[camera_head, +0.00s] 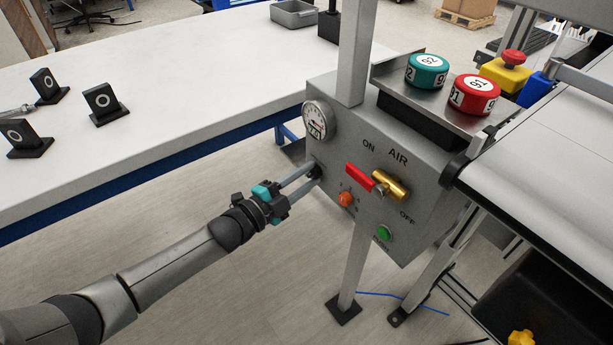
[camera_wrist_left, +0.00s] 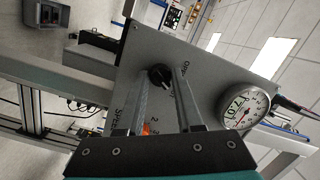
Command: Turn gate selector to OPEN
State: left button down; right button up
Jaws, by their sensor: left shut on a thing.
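The gate selector is a small black knob (camera_wrist_left: 160,76) on the grey control panel (camera_head: 340,107). In the wrist view it sits at the tips of my two fingers, with partly hidden lettering beside it. My left gripper (camera_head: 312,170) reaches in from the left in the head view, and its fingers meet the panel's left side below the gauge. It is shut on the knob, which it largely hides in the head view. I cannot tell for sure which mark the knob points to. My right gripper is not in view.
The panel also carries a round gauge (camera_head: 316,120), a red-handled AIR valve (camera_head: 361,175), an orange button (camera_head: 346,199) and a green button (camera_head: 384,233). A teal cylinder (camera_head: 427,71) and a red cylinder (camera_head: 476,94) stand on the shelf above. A white table (camera_head: 200,90) lies behind.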

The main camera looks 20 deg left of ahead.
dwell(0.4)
pick_arm(q)
jog(key=shift+r+n+p, duration=0.1)
jog(key=shift+n+p, duration=0.45)
jog(key=shift+n, duration=0.05)
jog(key=n+g+p, duration=0.1)
jog(key=n+p, duration=0.2)
jog(key=n, duration=0.2)
jog(key=shift+r+n, duration=0.1)
jog(key=shift+n, duration=0.2)
jog(key=shift+n+g+p, duration=0.3)
jog(key=shift+n+p, duration=0.15)
jog(key=shift+n, duration=0.65)
jog(key=shift+a+n, duration=0.1)
jog(key=shift+n, duration=0.8)
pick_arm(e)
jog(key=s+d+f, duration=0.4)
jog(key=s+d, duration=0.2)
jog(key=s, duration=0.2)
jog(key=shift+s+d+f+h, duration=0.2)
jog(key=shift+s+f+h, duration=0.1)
pick_arm(q)
jog(key=shift+n, duration=0.3)
jog(key=c, duration=0.6)
grip_release()
